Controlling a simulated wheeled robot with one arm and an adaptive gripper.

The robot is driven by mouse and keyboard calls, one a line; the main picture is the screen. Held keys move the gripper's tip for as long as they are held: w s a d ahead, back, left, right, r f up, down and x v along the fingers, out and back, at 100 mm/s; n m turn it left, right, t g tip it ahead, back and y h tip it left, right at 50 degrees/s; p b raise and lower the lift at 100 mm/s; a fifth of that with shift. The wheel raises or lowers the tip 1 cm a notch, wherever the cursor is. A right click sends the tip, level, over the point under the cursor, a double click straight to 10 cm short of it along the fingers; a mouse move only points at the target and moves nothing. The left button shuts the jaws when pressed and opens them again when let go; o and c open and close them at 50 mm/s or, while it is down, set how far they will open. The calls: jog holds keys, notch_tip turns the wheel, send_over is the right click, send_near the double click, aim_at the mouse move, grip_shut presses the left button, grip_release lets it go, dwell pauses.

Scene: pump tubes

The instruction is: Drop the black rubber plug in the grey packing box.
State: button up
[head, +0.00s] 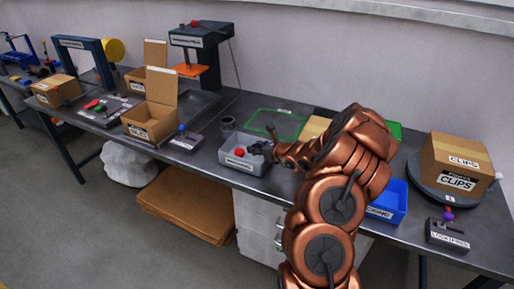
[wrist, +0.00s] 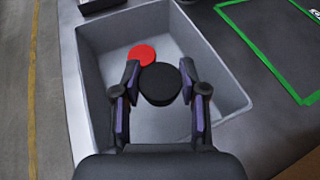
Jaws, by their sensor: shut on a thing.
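The grey packing box (head: 228,160) stands near the front edge of the bench in the head view. It fills much of the wrist view (wrist: 92,75), with its open inside facing up. My gripper (head: 262,148) is over this box. In the wrist view my gripper (wrist: 160,85) is shut on the black rubber plug (wrist: 160,86), which sits between its two fingers. The plug appears over the box's inside; its exact height above the floor of the box is hard to tell. A red round piece (wrist: 142,54) lies in the box, just beyond the plug.
A green-outlined area (head: 275,124) lies behind the box. A dark round cup (head: 228,123) stands behind it to the left. An open cardboard box (head: 150,122) is further left. A blue bin (head: 390,203) and a clips carton (head: 455,165) are at the right.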

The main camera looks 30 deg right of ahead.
jog(key=o, duration=1)
jog(key=shift+r, duration=0.1)
jog(key=shift+r+p, duration=0.6)
jog(key=shift+p, duration=0.1)
jog(key=b+v, duration=0.2)
jog(key=v, duration=1)
jog(key=shift+f+b, duration=0.15)
jog(key=shift+b, duration=0.15)
